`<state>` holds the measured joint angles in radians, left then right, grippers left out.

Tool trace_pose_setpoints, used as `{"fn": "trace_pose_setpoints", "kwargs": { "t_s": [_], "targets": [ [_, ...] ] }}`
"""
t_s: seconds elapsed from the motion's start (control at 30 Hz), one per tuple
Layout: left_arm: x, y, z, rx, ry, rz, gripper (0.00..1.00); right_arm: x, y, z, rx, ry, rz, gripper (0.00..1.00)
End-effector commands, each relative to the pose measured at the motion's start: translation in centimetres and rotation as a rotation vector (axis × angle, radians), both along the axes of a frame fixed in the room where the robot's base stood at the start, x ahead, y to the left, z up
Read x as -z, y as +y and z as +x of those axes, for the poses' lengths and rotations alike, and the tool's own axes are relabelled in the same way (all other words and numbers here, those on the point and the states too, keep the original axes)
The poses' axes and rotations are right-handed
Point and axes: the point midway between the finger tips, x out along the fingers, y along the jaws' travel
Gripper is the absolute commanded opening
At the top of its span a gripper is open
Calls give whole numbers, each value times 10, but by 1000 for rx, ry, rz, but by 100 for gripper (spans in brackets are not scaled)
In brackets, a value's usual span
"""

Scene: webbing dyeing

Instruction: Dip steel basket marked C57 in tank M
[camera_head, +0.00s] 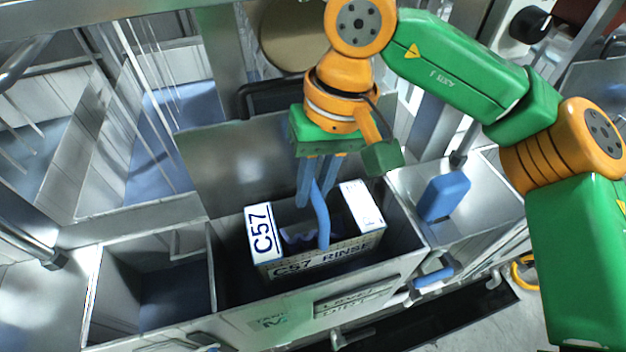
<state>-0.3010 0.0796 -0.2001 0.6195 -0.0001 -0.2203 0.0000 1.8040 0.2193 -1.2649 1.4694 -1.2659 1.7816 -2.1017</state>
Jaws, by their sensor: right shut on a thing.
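The steel basket marked C57 (333,262) sits inside the middle tank, with its white C57 label plates on top and its front reading "C57 RINSE". Its upper edge is near the tank's rim, and its lower part is hidden by the front wall. The tank's front wall (284,324) carries a label that seems to read "TANK M". My right gripper (317,190) comes down from above and is shut on the basket's blue handle (321,220). Some crumpled bluish-white material shows inside the basket. My left gripper is not in view.
An empty-looking compartment (150,297) lies left of the basket's tank. A steel basin with a blue block (444,196) is at the right. A raised steel panel (240,165) stands behind the tank. A blue valve handle (433,277) sticks out at the front right.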

Motion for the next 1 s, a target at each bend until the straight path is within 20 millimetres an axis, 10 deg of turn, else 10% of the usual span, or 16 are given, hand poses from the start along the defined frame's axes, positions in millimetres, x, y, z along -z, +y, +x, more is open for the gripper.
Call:
{"fn": "trace_pose_setpoints", "kwargs": {
  "t_s": [1.0],
  "targets": [
    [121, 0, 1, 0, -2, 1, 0, 146, 0, 0, -1, 1, 0, 0]
  ]
}}
